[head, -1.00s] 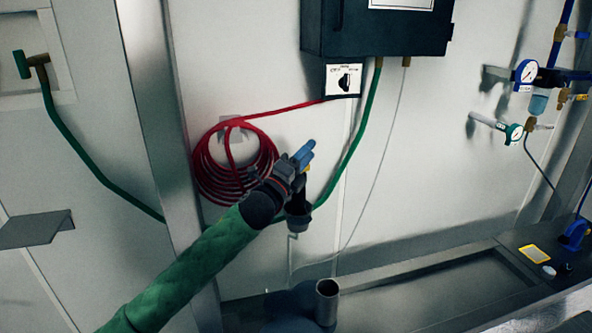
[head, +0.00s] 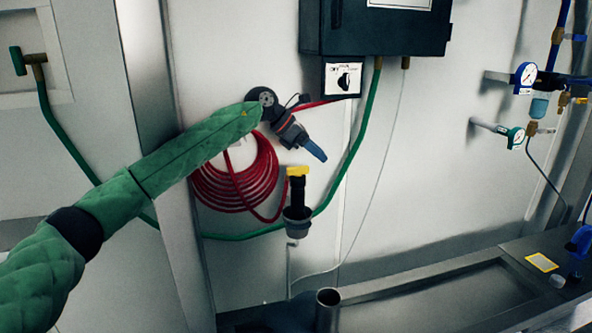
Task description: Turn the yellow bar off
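The yellow bar (head: 298,171) lies roughly level across the top of a black valve or pipe fitting (head: 297,193) in front of the white wall. My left gripper (head: 317,152) is above and slightly right of the bar, with its blue fingertips pointing down and to the right. The fingertips look apart from the bar. They overlap each other from this side, so I cannot tell whether they are open or shut. My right gripper is not in view.
A coiled red hose (head: 238,185) hangs left of the bar, partly behind my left arm. A green hose (head: 352,170) runs behind the fitting. A dark box (head: 376,28) with a switch plate (head: 342,78) is above. A metal pipe (head: 328,310) stands below.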

